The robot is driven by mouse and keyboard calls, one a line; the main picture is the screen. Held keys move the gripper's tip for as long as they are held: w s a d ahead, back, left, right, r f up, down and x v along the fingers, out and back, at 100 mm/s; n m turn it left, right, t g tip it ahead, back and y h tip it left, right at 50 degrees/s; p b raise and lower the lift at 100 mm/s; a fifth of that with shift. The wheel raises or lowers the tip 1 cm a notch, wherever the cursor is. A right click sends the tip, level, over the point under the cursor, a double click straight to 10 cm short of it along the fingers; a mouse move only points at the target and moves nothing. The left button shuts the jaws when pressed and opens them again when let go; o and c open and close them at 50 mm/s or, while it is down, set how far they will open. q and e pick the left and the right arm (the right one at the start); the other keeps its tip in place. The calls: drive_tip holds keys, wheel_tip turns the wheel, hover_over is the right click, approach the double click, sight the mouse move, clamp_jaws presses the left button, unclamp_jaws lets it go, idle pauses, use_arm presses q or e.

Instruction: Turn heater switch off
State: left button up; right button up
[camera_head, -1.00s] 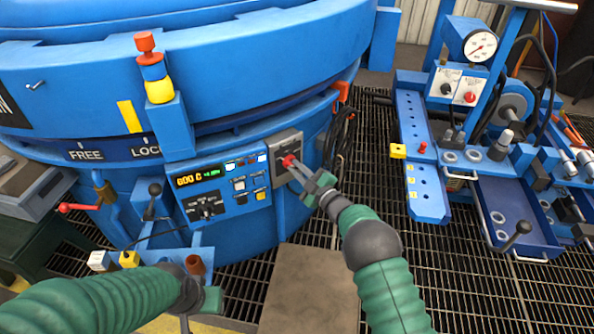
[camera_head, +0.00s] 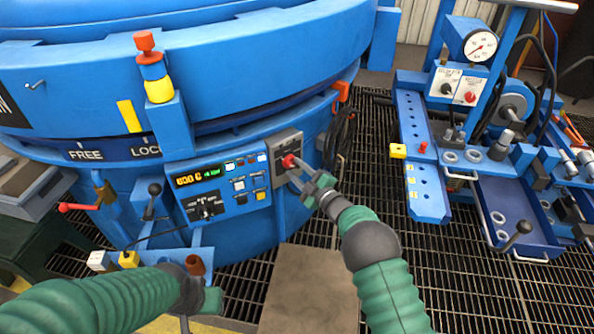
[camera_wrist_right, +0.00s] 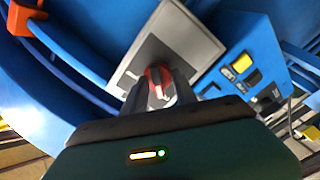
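The heater switch, a red knob (camera_head: 289,161) on a grey plate (camera_head: 283,143), sits on the blue furnace just right of the control panel. My right gripper (camera_head: 294,170) is at the knob. In the right wrist view the red knob with a pale pointer (camera_wrist_right: 158,77) lies between the two dark fingers of my gripper (camera_wrist_right: 160,90), close against its sides with no clear gap. The grey plate looks tilted in that view.
The control panel (camera_head: 222,188) has a lit display, small switches and a black dial. A lever with a black ball (camera_head: 154,189) and a red-handled valve (camera_head: 78,207) are left of it. A blue bench with a gauge (camera_head: 480,45) stands right. Grated floor lies between.

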drive_tip(key=shift+s+d+r, duration=0.1)
drive_tip(key=p+v, duration=0.4)
drive_tip(key=v, duration=1.2)
drive_tip(key=shift+s, duration=0.3)
drive_tip(key=shift+d, duration=0.15)
